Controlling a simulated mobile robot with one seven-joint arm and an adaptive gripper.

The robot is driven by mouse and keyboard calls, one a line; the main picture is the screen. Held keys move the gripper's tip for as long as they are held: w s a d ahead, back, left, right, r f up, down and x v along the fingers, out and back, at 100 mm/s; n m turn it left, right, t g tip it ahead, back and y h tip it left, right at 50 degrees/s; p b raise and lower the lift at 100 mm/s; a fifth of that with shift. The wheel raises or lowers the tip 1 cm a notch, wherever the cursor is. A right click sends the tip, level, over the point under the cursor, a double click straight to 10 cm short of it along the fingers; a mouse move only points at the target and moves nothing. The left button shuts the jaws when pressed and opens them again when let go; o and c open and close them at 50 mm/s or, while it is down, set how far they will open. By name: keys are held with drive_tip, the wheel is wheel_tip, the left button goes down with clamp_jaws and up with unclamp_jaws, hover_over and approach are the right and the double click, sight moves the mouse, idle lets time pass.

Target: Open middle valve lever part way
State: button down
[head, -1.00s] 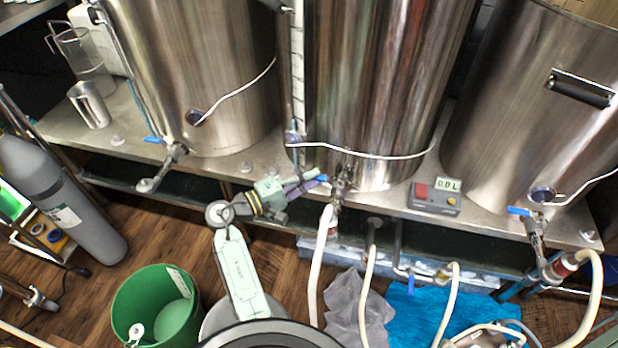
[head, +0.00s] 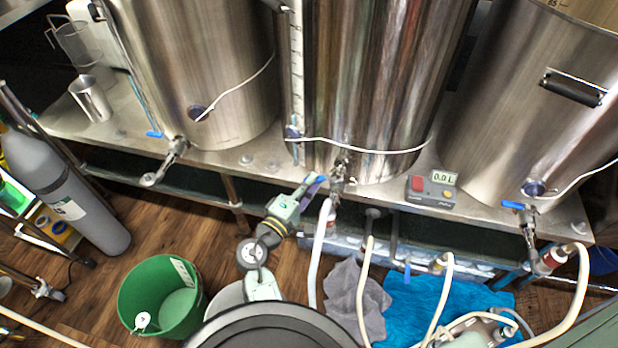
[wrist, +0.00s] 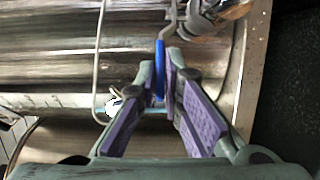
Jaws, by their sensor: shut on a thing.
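The middle valve (head: 340,180) is a metal fitting low on the front of the middle steel kettle (head: 375,90). Its blue lever (head: 321,179) points left from the valve. In the wrist view the blue lever (wrist: 160,62) runs down between my purple-padded fingers. My gripper (head: 312,185) is shut on the lever, reaching it from the lower left; it also shows in the wrist view (wrist: 162,78). The fingers partly hide the lever's end, so its exact angle is hard to tell.
Blue-levered valves also sit on the left kettle (head: 176,146) and right kettle (head: 527,215). A pale hose (head: 319,250) hangs below the middle valve, beside my gripper. A red-and-grey meter box (head: 432,191) stands right of it. A green bucket (head: 150,305) is on the floor.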

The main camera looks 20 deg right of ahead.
drive_tip(key=shift+s+t, duration=0.15)
drive_tip(key=shift+t, duration=0.15)
drive_tip(key=c, duration=1.7)
unclamp_jaws()
